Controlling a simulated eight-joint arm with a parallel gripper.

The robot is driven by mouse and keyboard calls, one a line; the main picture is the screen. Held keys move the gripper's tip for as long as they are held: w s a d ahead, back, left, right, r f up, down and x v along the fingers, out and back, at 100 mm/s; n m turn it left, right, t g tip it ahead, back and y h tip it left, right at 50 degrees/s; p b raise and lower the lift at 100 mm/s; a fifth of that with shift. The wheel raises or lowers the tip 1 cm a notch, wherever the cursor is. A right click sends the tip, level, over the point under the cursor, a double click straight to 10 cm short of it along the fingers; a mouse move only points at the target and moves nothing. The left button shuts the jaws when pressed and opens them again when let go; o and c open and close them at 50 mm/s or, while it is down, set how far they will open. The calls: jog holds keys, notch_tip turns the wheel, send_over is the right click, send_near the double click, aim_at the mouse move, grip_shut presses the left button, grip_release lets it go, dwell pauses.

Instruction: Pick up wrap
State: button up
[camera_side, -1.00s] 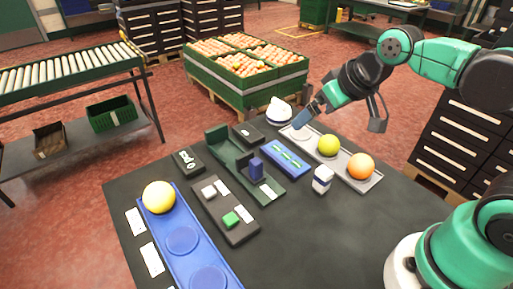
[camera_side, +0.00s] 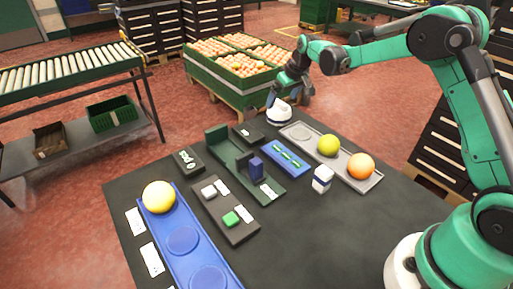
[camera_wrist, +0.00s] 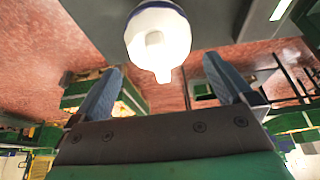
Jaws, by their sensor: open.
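The wrap looks like a white, peaked piece on a round base with a dark blue band (camera_side: 280,114), at the far edge of the black table in the side view. In the wrist view the white wrap (camera_wrist: 158,38) is at the top centre, its narrow tip pointing down the picture. My gripper (camera_side: 287,99) is at the wrap in the side view and partly overlaps it. In the wrist view my gripper (camera_wrist: 162,65) has its two blue fingers spread wide, with nothing between them touching the wrap visibly. Exact height over the wrap is unclear.
A grey tray (camera_side: 313,150) with a green fruit (camera_side: 328,145) and an orange (camera_side: 361,166) lies right of the wrap. A black box (camera_side: 247,134), a blue tray (camera_side: 285,158) and a dark green holder (camera_side: 232,160) stand nearby. The table's front right is clear.

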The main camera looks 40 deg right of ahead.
aim_at(279, 106)
jog(key=shift+x, duration=2.7)
jog(key=c, duration=0.9)
